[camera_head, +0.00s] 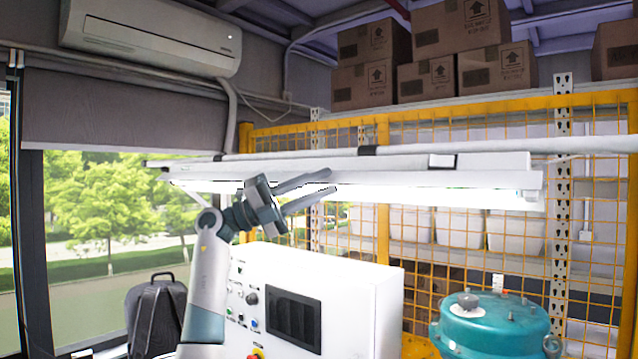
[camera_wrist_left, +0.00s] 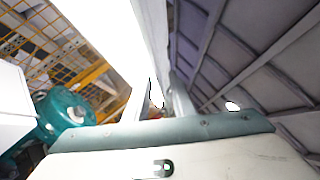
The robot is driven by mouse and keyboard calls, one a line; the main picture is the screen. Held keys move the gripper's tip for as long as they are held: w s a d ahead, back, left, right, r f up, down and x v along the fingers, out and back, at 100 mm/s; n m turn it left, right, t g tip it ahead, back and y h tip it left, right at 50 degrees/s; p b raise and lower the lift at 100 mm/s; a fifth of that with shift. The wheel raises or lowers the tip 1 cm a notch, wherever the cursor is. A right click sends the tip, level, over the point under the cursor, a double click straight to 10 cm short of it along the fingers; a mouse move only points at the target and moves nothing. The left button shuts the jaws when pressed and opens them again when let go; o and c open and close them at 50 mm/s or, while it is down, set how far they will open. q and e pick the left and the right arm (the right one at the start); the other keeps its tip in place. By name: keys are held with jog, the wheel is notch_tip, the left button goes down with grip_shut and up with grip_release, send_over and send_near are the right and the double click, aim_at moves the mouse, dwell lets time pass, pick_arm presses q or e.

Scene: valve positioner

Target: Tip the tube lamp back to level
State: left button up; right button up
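The tube lamp (camera_head: 400,178) is a long white fixture with a glowing underside, running across the middle of the head view. Its right end sits lower in the picture than its left end. In the left wrist view the lamp (camera_wrist_left: 152,35) shows as a pale strip beside bright glare, running toward the fingers. My left gripper (camera_head: 331,182) is in front of the lamp's left half, fingers pointing right, with a gap between them. In the wrist view the left gripper (camera_wrist_left: 162,100) has its fingers apart near the lamp's edge; contact cannot be told. My right gripper is out of view.
A white pipe (camera_head: 580,145) runs just above the lamp. A white control cabinet (camera_head: 355,290) stands below it, with a teal valve housing (camera_head: 490,325) to the right. A yellow mesh fence (camera_head: 383,220) is behind. A black backpack (camera_head: 157,315) is at lower left.

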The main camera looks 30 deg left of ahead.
pick_arm(q)
grip_shut()
dwell(1.4)
